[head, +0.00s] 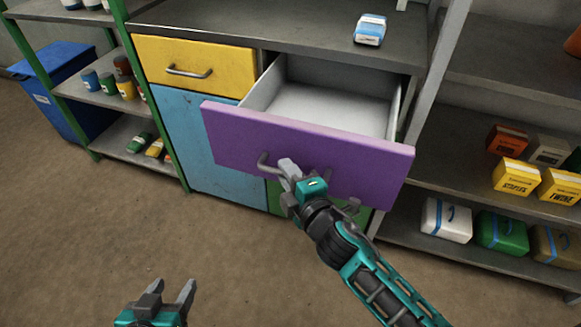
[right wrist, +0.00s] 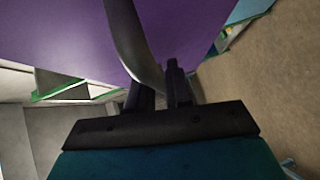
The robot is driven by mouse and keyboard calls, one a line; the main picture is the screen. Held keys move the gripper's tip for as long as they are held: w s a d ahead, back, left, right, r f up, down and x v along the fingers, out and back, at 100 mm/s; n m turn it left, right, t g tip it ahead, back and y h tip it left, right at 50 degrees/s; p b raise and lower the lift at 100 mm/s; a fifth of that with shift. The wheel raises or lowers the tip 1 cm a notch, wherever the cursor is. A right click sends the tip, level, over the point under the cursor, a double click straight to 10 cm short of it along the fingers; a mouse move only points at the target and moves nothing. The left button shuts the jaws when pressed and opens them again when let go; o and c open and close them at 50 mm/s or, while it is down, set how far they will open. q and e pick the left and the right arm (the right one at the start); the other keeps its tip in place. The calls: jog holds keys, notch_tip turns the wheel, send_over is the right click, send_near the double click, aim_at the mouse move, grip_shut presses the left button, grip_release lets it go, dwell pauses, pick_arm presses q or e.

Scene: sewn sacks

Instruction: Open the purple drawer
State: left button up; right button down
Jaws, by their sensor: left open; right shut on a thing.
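The purple drawer (head: 300,150) stands pulled out of the cabinet, and its pale grey inside is empty where I can see it. Its metal bar handle (head: 264,161) is on the purple front, partly hidden by my right gripper. My right gripper (head: 287,170) is shut on the handle. In the right wrist view the curved handle (right wrist: 132,45) runs down between the fingers (right wrist: 160,88), in front of the purple front (right wrist: 180,25). My left gripper (head: 170,292) is open and empty, low over the floor at the bottom left, away from the cabinet.
A yellow drawer (head: 195,64) is closed beside the purple one, above a blue door (head: 200,140). A blue and white pack (head: 370,29) lies on the grey countertop (head: 270,22). Shelves with boxes (head: 516,176) stand right; a blue bin (head: 55,90) stands left. The floor in front is clear.

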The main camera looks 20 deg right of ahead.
jog(key=c, duration=1.4)
grip_release()
jog(key=shift+o, duration=1.3)
jog(key=v, duration=1.3)
jog(key=shift+a+f, duration=0.1)
